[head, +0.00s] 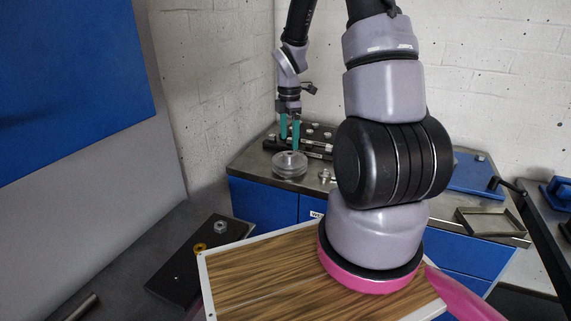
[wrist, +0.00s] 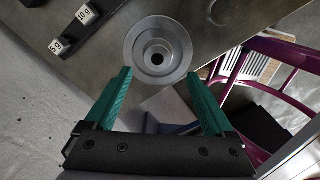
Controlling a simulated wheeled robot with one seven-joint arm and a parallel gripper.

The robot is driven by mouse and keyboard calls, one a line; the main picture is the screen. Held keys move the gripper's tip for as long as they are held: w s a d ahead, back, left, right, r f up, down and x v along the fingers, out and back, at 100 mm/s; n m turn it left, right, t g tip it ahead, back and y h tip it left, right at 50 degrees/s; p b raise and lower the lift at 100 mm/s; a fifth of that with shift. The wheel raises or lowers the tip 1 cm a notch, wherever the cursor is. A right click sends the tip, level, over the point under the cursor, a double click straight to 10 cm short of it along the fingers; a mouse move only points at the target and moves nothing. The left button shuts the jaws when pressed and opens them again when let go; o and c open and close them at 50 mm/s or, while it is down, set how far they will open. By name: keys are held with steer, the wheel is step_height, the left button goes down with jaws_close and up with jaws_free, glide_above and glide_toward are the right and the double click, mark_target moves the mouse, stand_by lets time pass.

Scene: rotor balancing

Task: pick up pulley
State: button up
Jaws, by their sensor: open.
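The pulley (head: 289,168) is a grey, round, stepped metal disc lying flat on the steel-topped bench (head: 252,160), near its front left edge. The wrist view shows the pulley (wrist: 158,34) from above, with a dark hole in its centre. My gripper (head: 290,139) is above the pulley, pointing down, with its teal fingers apart and nothing between them. In the wrist view the pulley lies just ahead of the fingertips of my gripper (wrist: 160,75), slightly towards the top of the picture. I cannot tell the exact height between them.
A black rack of weights (head: 285,147) stands just behind the pulley; its 10 g label (wrist: 86,14) shows in the wrist view. A small metal part (head: 325,175) lies to the right. A shallow tray (head: 490,222) and a blue plate (head: 472,172) are farther right.

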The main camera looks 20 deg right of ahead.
mark_target(290, 161)
steer(key=shift+w+d+f, duration=0.1)
steer(key=shift+d+f, duration=0.05)
steer(key=shift+f, duration=1.35)
steer(key=shift+w+d+f, duration=0.1)
steer(key=shift+f, duration=1.4)
jaws_close()
